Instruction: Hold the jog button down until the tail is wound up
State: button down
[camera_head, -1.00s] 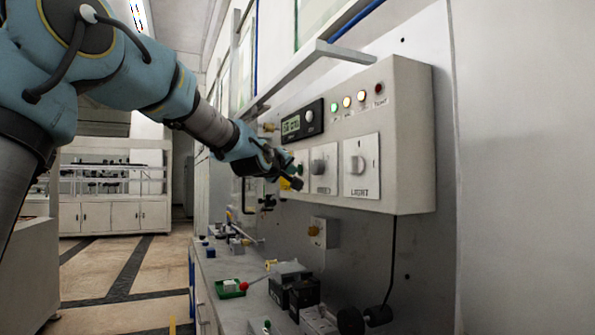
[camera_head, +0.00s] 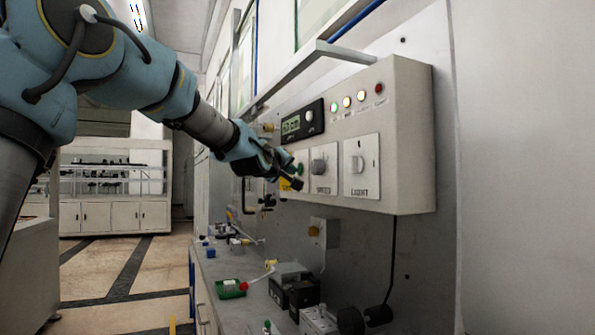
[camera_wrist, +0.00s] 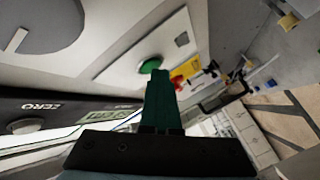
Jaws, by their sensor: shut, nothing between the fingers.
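A round green button (camera_wrist: 150,65) sits on a pale plate of the control box in the wrist view. It also shows at the left of the box's lower row in the head view (camera_head: 300,169), partly hidden by my gripper. My gripper (camera_head: 297,184) is shut and empty, with its fingertips close in front of the button. In the wrist view the fingers (camera_wrist: 157,75) overlap the button's lower edge. I cannot tell whether they touch or press it. I cannot make out the tail in either view.
Below, a bench holds a green tray (camera_head: 230,289) and dark blocks (camera_head: 303,292).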

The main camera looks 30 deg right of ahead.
dwell(0.3)
jog(key=shift+w+a+b, duration=0.1)
jog(key=shift+a+b, duration=0.55)
jog(key=shift+a, duration=0.2)
jog(key=a, duration=0.1)
jog(key=a+p, duration=0.1)
jog(key=a, duration=0.1)
jog(key=a+p, duration=0.1)
jog(key=a, duration=0.1)
jog(key=shift+w, duration=0.25)
dwell(0.8)
